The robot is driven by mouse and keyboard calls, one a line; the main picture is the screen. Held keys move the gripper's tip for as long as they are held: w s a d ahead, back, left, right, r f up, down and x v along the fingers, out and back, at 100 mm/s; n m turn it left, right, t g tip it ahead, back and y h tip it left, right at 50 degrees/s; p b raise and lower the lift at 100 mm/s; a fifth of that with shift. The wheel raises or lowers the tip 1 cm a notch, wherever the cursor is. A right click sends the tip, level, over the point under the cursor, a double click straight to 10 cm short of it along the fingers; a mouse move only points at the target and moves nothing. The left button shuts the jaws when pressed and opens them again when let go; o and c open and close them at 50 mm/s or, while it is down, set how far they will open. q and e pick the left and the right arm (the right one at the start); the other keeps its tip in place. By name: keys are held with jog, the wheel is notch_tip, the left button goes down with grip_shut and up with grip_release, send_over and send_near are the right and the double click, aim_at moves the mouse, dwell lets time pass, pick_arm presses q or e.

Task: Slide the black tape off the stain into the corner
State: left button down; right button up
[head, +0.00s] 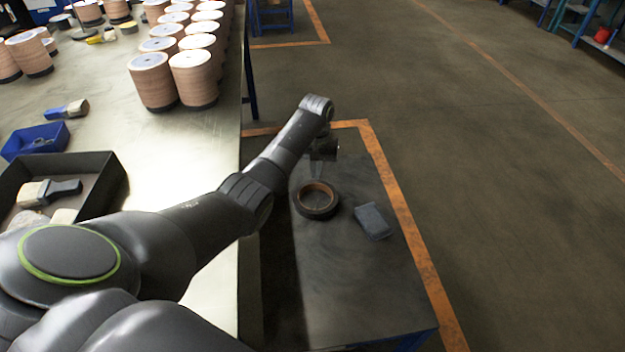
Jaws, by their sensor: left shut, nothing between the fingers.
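The black tape (318,213) is a dark roll with a brown inner core. It lies flat on a small dark-topped table (350,285), left of the middle of its far half. My left arm reaches over from the left, and my left gripper (318,172) points down at the far side of the roll. The gripper is shut and holds nothing. I cannot tell whether its tips touch the roll. I cannot make out a distinct stain; the tabletop is smudged and dark. My right gripper is not in view.
A grey block (373,221) lies right of the tape. The front of the small table is clear. A long workbench (215,130) on the left carries stacks of discs (195,78), a blue bin (36,139) and a dark tray (115,180). Orange floor lines border the small table.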

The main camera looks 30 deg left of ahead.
pick_arm(q)
send_near(314, 207)
jog(key=shift+w+a+f+b, duration=0.15)
jog(key=shift+w+f+b, duration=0.05)
jog(key=shift+w+f, duration=0.35)
jog(key=shift+w+a+f+b, duration=0.2)
jog(key=shift+w+f, duration=0.2)
jog(key=shift+w, duration=0.15)
notch_tip(314, 207, down, 5)
jog(key=shift+w+b, duration=0.1)
jog(key=shift+b, duration=0.7)
jog(key=shift+s+d+r+p, duration=0.15)
jog(key=shift+s+r+p, duration=0.2)
jog(key=shift+p, duration=0.45)
jog(key=shift+s+d+p, duration=0.25)
jog(key=shift+s+p, duration=0.3)
jog(key=shift+s, duration=0.25)
jog(key=shift+s+d+p, duration=0.3)
jog(key=shift+s+p, duration=0.05)
jog(key=shift+s, duration=0.35)
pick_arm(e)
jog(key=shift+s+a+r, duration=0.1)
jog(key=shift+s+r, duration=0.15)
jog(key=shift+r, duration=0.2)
